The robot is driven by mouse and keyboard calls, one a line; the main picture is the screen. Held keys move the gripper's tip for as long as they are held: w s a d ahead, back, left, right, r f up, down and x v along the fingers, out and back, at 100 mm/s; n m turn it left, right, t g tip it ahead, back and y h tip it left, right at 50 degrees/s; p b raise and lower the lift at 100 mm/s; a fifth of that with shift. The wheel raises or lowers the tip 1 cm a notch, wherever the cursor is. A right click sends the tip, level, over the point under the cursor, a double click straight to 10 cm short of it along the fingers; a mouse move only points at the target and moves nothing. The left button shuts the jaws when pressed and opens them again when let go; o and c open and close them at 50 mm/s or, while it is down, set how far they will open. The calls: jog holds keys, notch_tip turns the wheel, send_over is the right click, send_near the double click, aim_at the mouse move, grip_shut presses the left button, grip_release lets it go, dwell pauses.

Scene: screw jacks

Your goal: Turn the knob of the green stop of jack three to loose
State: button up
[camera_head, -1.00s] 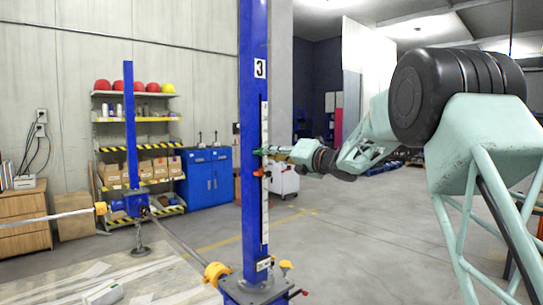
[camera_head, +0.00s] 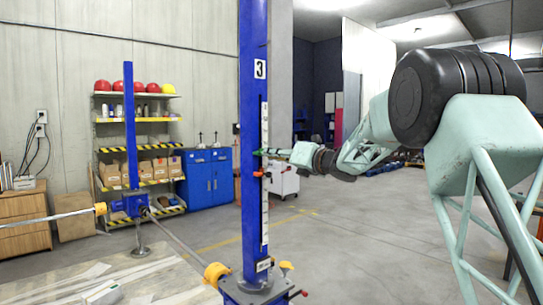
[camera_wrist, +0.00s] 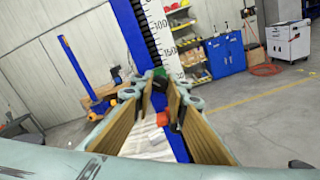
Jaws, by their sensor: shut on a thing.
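Jack three (camera_head: 254,110) is a tall blue column with a "3" plate and a white scale strip. The green stop (camera_head: 257,152) sits on its scale side, above a red stop (camera_head: 260,173). In the wrist view the green stop (camera_wrist: 160,72) shows between my fingertips, with its dark knob (camera_wrist: 159,86) in front. My gripper (camera_wrist: 158,82) reaches it from the right in the head view (camera_head: 268,152) and is shut on the knob. The red stop (camera_wrist: 162,118) lies just below, between the fingers. The knob's turn angle cannot be read.
Another blue jack (camera_head: 131,130) stands at the left, linked by a shaft (camera_head: 178,237). Shelves with helmets (camera_head: 140,120), a blue cabinet (camera_head: 207,178) and a white cart (camera_head: 284,180) stand behind. The floor right of jack three is open.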

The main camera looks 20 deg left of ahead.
jog(key=o, duration=0.9)
jog(key=shift+d, duration=0.1)
jog(key=shift+v, duration=5.95)
jog(key=shift+s, duration=0.1)
jog(key=shift+r, duration=0.1)
